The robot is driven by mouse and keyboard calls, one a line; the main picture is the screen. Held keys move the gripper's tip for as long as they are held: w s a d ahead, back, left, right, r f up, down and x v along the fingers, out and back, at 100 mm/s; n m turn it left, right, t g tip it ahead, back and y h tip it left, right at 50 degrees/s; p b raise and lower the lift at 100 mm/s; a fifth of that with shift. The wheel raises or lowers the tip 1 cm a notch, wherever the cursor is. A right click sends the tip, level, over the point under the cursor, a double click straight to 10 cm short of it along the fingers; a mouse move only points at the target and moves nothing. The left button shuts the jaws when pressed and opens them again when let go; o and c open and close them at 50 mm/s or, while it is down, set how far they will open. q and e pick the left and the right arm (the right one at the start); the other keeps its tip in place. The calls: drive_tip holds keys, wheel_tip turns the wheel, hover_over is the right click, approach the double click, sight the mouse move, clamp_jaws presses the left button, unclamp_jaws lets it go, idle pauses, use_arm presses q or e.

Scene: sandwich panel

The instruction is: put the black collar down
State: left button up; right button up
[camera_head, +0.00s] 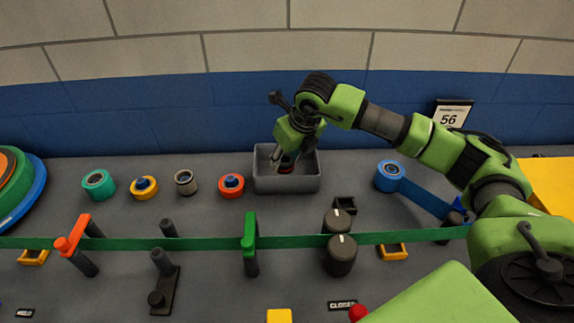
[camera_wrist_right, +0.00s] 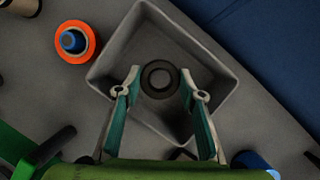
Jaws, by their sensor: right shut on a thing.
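The black collar (camera_wrist_right: 159,79) is a dark ring between the fingertips of my right gripper in the right wrist view. My right gripper (camera_wrist_right: 160,74) is shut on it, one finger on each side. In the head view my right gripper (camera_head: 286,162) points down over the grey open bin (camera_head: 290,186) at the back of the panel. The bin also shows in the right wrist view (camera_wrist_right: 108,48), with the collar over its inside. I cannot tell whether the collar touches the bin's floor. My left gripper is not in view.
Left of the bin stand an orange ring with a blue core (camera_head: 231,185), a beige ring (camera_head: 185,182), a yellow ring (camera_head: 144,187) and a teal ring (camera_head: 98,184). A blue tape roll (camera_head: 388,176) stands right. A green band (camera_head: 200,243) runs across posts in front.

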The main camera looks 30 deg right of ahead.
sight(289, 163)
drive_tip(key=f, duration=0.1)
drive_tip(key=f+p, duration=0.1)
drive_tip(key=f, duration=0.1)
drive_tip(key=shift+d+f, duration=0.15)
drive_tip(key=shift+d, duration=0.15)
drive_tip(key=shift+f, duration=0.15)
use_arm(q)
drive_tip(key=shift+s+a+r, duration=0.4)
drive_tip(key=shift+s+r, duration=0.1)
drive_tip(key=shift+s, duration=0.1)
use_arm(e)
drive_tip(key=shift+f, duration=0.1)
drive_tip(key=o, duration=1.1)
drive_tip(key=shift+o, duration=0.2)
